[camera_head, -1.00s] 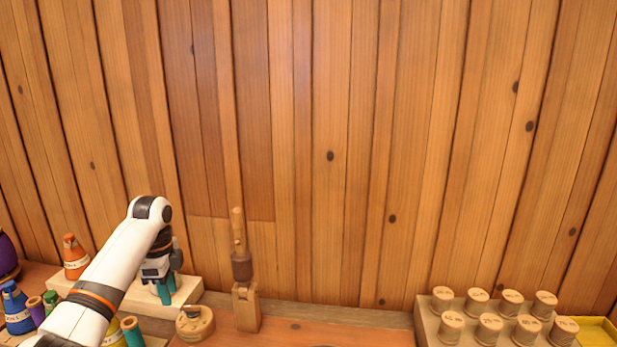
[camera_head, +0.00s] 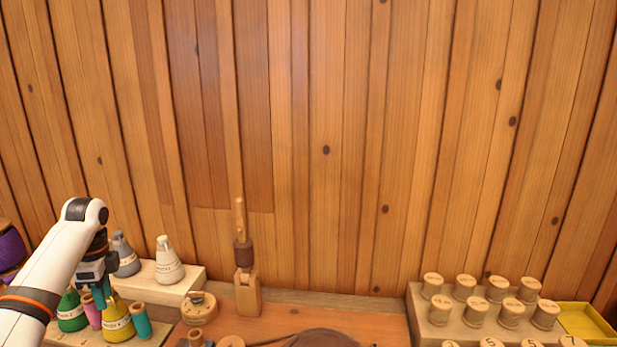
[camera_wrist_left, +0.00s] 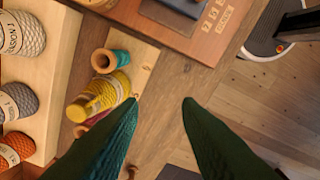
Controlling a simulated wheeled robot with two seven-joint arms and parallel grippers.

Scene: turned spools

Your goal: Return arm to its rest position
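My left arm comes in from the left in the head view. Its left gripper (camera_head: 103,296) hangs with teal fingers pointing down over the cones and small spools at the left. In the left wrist view the two fingers (camera_wrist_left: 160,104) are apart with nothing between them, so it is open and empty. My right gripper is in neither view.
A pale wooden block (camera_head: 150,289) holds a white cone (camera_head: 168,262) and a grey cone (camera_head: 124,255). Right of it are a round wooden pot (camera_head: 198,308) and an upright wooden tool (camera_head: 244,265). Labelled spools (camera_head: 475,310) and a yellow tray (camera_head: 585,322) stand right. Plank wall behind.

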